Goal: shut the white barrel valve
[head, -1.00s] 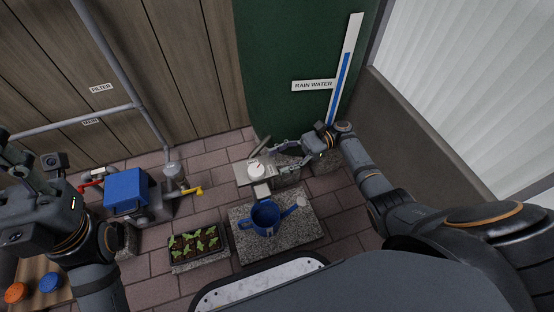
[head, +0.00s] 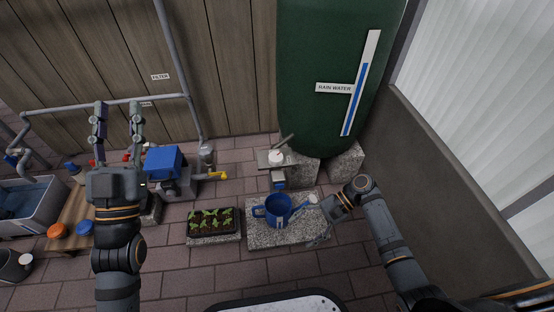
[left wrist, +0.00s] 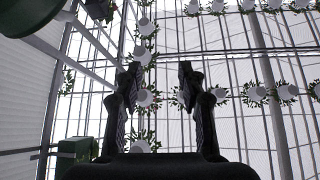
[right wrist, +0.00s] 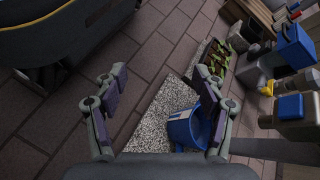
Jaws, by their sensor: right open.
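The white barrel valve (head: 276,157) sits on a grey block in front of the green rain water tank (head: 325,60). A grey bar slants up and right behind its white round top. I cannot tell whether it is open or shut. My right gripper (head: 318,238) is low, in front of the valve and right of the blue watering can (head: 279,212). In the right wrist view its fingers (right wrist: 160,82) are spread with nothing held; one overlaps the can (right wrist: 185,128). My left gripper (head: 117,112) points up at the left, away from the valve, open and empty.
The watering can stands on a stone slab (head: 262,238) below the valve. A seedling tray (head: 213,221) is left of it. A blue-topped unit (head: 164,162) with a yellow lever (head: 217,175) stands further left. Brick floor in front is clear; a low wall (head: 440,170) bounds the right.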

